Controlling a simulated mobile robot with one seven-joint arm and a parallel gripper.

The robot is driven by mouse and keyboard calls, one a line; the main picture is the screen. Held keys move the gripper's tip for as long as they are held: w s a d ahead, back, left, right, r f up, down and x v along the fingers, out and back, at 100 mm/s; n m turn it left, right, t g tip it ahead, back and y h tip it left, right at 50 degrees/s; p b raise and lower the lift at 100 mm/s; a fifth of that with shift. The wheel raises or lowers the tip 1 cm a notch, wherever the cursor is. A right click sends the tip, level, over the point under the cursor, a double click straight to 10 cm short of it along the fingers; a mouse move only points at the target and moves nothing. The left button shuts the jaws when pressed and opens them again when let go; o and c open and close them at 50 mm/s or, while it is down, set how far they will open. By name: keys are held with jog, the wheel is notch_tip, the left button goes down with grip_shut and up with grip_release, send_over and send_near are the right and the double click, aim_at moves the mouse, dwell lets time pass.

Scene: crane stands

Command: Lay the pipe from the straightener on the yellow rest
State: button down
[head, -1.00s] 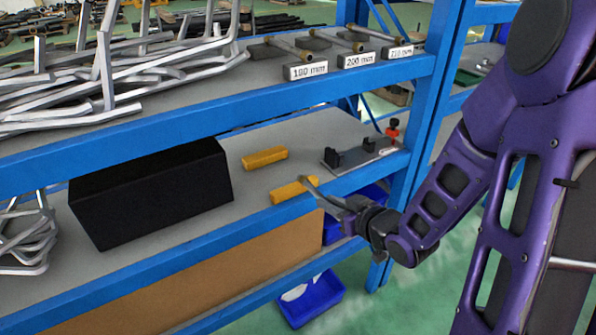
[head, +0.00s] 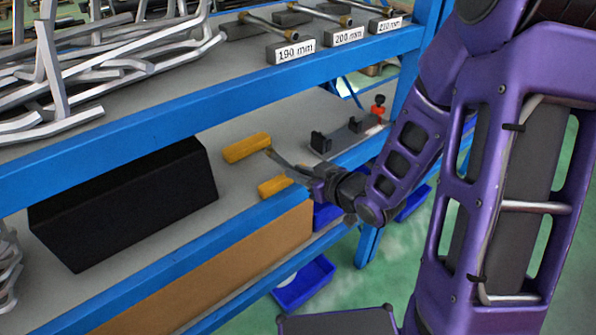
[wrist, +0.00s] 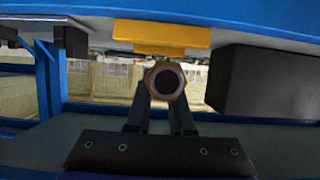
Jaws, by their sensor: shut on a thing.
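The yellow rest shows in the head view as two yellow blocks on the lower shelf, a far one (head: 247,147) and a near one (head: 273,187). My gripper (head: 305,174) is shut on the thin pipe (head: 283,161) just right of the near block. The pipe slants over the near block, its free end beside the far block; contact with either is unclear. In the wrist view the pipe (wrist: 167,80) is seen end-on with a brass hex nut, between the fingers, beside a yellow block (wrist: 162,35). The straightener (head: 345,137), with black posts and a red knob, holds no visible pipe.
A large black box (head: 125,205) stands left of the blocks. The blue upper shelf beam (head: 200,105) runs above, carrying bent pipes and labelled blocks (head: 344,37). The blue front beam (head: 215,250) edges the lower shelf. A blue bin (head: 303,283) is below.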

aim_at(267, 148)
jog(key=shift+w, duration=0.1)
jog(key=shift+w+a+b, duration=0.4)
jog(key=shift+w+a, duration=0.75)
jog(key=shift+w, duration=0.5)
jog(key=shift+w+a+b, duration=0.35)
jog(key=shift+w+a, duration=0.8)
jog(key=shift+w, duration=0.5)
jog(key=shift+w+a+b, duration=0.4)
jog(key=shift+w+a, duration=0.75)
jog(key=shift+w, duration=0.5)
jog(key=shift+f+b, duration=1.2)
jog(key=shift+f, duration=0.15)
jog(key=c, duration=0.7)
grip_release()
jog(key=shift+d, duration=0.1)
jog(key=shift+s, duration=0.1)
